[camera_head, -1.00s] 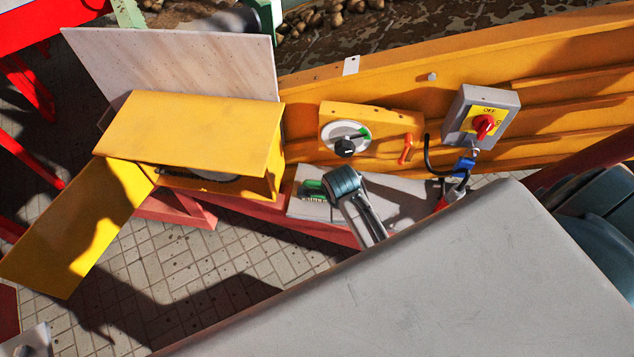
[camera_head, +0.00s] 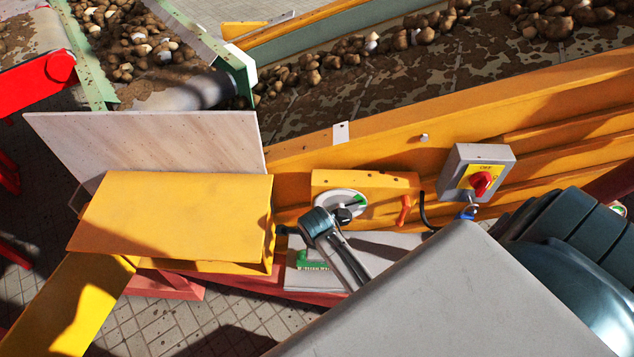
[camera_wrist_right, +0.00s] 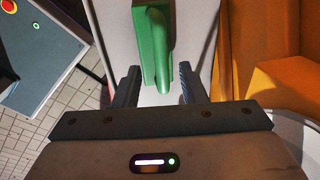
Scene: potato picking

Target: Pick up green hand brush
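The green hand brush (camera_head: 312,262) lies on a light grey plate (camera_head: 300,283) beside the yellow machine frame, partly hidden by my right arm in the head view. In the right wrist view the brush (camera_wrist_right: 153,45) runs up from between the fingers to the top edge. My right gripper (camera_wrist_right: 158,88) is open, one finger on each side of the handle's near end. I see gaps between the fingers and the handle. I cannot tell the fingers' height relative to it. My left gripper is not in view.
A yellow box-shaped cover (camera_head: 170,215) stands left of the plate. Potatoes (camera_head: 430,35) lie on a conveyor beyond.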

